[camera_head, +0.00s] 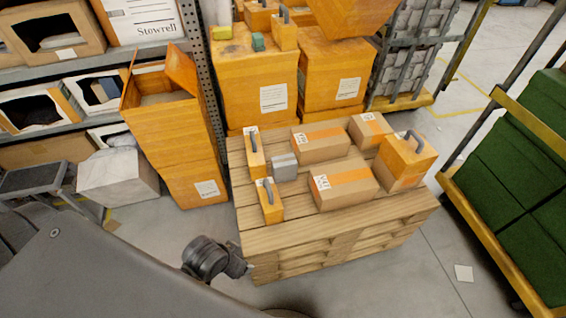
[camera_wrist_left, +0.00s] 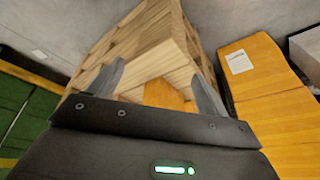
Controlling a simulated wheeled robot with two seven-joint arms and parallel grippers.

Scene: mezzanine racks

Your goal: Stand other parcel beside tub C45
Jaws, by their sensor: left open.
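Three brown parcels with orange tape lie on a wooden pallet (camera_head: 300,232): a front one (camera_head: 343,186), a back one (camera_head: 320,145) and a smaller one (camera_head: 369,131) at the far side. Orange tubs with grey handles stand there too: a slim front tub (camera_head: 270,203), a slim back tub (camera_head: 254,158) and a wider tub (camera_head: 404,165) at the right. I cannot read C45 on any tub. My left gripper (camera_head: 240,268) is by the pallet's near left corner. In the left wrist view its jaws (camera_wrist_left: 160,75) are open and empty, with pallet boards and an orange thing (camera_wrist_left: 163,94) beyond.
A small grey box (camera_head: 285,167) sits between the slim tubs and parcels. Tall orange boxes (camera_head: 190,150) and a shelf rack (camera_head: 60,75) stand left and behind. A cart with green contents (camera_head: 515,170) is at right.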

